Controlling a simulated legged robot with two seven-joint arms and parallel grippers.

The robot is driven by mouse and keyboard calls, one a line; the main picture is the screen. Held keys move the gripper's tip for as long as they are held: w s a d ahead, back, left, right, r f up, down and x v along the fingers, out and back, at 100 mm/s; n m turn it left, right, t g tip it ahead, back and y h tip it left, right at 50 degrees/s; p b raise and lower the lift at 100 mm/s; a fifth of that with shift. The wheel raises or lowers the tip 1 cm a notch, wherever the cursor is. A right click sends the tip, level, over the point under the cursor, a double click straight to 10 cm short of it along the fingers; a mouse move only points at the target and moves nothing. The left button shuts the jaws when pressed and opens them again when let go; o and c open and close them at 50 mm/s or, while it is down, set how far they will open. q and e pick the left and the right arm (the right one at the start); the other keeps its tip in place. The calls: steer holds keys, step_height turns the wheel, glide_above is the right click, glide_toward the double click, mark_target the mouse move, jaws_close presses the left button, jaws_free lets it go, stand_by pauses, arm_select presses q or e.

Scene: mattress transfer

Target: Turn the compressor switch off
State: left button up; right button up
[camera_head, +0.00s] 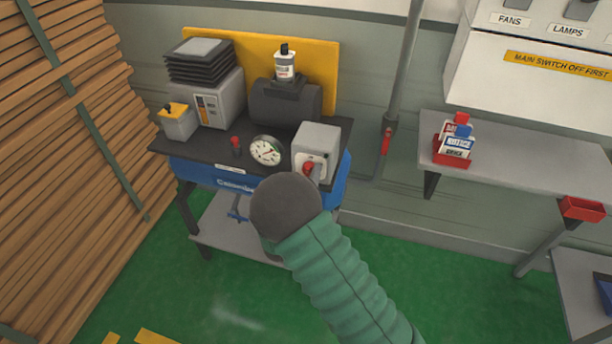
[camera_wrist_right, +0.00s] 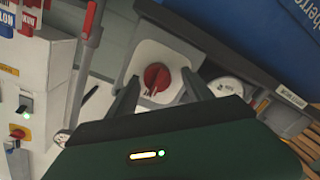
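The compressor (camera_head: 258,180) is a blue unit under a dark top, standing on a grey stand. Its switch is a red rotary knob (camera_head: 309,170) on the light grey front of a switch box (camera_head: 317,138), at the right end of the top. In the wrist view the red knob (camera_wrist_right: 157,78) sits between the two dark fingers of my right gripper (camera_wrist_right: 158,87). The fingers are apart, and I cannot tell whether they touch it. In the head view my green-sleeved right arm ends in a round dark part just below the knob, hiding the fingers. My left gripper is not in view.
A gauge (camera_head: 267,151) and a small red knob (camera_head: 236,143) are left of the switch box. A pipe with a red lever (camera_head: 386,139) runs up the wall. A shelf (camera_head: 520,157) holds red-trayed tags (camera_head: 457,140). Stacked planks (camera_head: 60,160) stand left.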

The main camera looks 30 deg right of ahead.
steer(key=shift+s, duration=0.1)
steer(key=v, duration=1.7)
steer(key=shift+w, duration=0.25)
